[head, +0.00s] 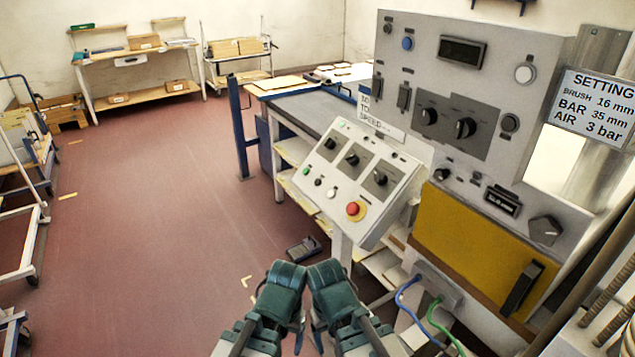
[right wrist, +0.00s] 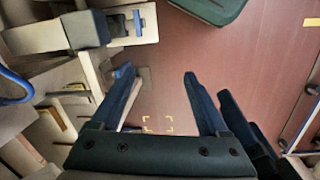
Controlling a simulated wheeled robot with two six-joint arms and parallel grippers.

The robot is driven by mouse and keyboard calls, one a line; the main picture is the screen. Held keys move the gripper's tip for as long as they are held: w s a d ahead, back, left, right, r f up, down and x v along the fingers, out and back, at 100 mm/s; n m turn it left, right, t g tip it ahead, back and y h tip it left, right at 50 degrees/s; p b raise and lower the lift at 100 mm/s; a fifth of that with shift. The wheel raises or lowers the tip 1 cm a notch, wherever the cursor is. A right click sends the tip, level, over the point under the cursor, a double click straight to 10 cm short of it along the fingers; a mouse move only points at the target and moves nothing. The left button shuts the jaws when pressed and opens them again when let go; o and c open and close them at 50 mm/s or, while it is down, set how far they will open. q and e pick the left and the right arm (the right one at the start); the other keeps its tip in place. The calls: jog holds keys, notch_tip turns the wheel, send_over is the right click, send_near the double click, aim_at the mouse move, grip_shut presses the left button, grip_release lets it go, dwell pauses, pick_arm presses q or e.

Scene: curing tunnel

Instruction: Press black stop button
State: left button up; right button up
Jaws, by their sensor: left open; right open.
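The sloped control panel (head: 352,180) stands right of centre in the head view. Its lower left row holds a green button (head: 306,170), a small dark button (head: 318,182) and a white button (head: 331,192). A red mushroom button (head: 354,209) sits on a yellow base at its lower right. No stop label is readable. My left gripper (head: 283,290) and right gripper (head: 336,290) are side by side at the bottom, below the panel and apart from it. In the right wrist view, the right gripper (right wrist: 157,76) is open and empty above the floor.
A large grey cabinet (head: 470,90) with knobs and a yellow door (head: 470,255) stands at right. A settings sign (head: 597,103) hangs beside it. Blue and green cables (head: 405,300) hang below. A black pedal-like object (head: 303,247) lies on the floor.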

grip_shut()
dwell(0.4)
dwell(1.4)
